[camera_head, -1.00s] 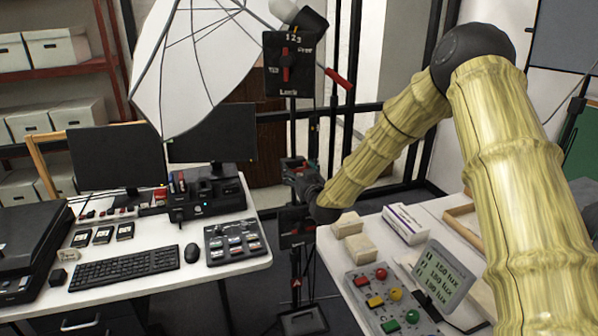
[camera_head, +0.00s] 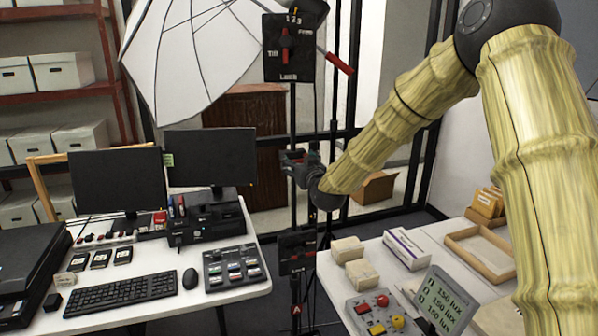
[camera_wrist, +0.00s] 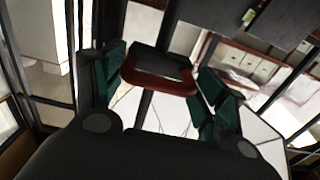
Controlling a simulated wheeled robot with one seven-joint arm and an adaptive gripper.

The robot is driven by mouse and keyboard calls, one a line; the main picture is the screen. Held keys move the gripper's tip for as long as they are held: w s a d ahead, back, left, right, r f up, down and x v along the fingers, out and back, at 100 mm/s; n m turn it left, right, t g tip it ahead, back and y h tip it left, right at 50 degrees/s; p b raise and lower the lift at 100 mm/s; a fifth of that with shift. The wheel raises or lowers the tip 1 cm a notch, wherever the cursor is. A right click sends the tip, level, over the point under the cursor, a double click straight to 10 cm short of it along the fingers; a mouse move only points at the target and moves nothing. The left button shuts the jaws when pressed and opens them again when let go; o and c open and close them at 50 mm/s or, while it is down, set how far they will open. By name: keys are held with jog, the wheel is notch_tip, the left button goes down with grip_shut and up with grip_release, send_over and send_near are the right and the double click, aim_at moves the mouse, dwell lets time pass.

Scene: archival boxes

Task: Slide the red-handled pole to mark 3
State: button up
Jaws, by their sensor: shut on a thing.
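A light stand with a thin black pole (camera_head: 293,115) stands upright between the two desks. It carries a black panel (camera_head: 270,70) with a red slider and the figures 1, 2, 3 at its top. A red handle (camera_head: 340,63) sticks out at the upper right. My gripper (camera_head: 294,158) is at the pole below that panel. A lower black panel (camera_head: 297,250) sits on the stand; which mark the pole is at cannot be told.
A white umbrella (camera_head: 190,60) spreads at upper left, near the stand. The left desk holds monitors (camera_head: 212,157) and a keyboard (camera_head: 122,291). The right table holds pale blocks (camera_head: 348,249), a button box (camera_head: 375,312) and a wooden tray (camera_head: 452,240). Dark rails stand behind.

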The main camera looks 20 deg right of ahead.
jog(key=shift+w+r, duration=0.1)
jog(key=shift+r, duration=0.25)
jog(key=o, duration=1.5)
jog(key=shift+d, duration=0.15)
jog(key=shift+o, duration=0.2)
jog(key=shift+f, duration=0.2)
jog(key=s, duration=1.2)
jog(key=shift+f, duration=0.15)
jog(key=shift+d, duration=0.15)
jog(key=shift+s, duration=0.1)
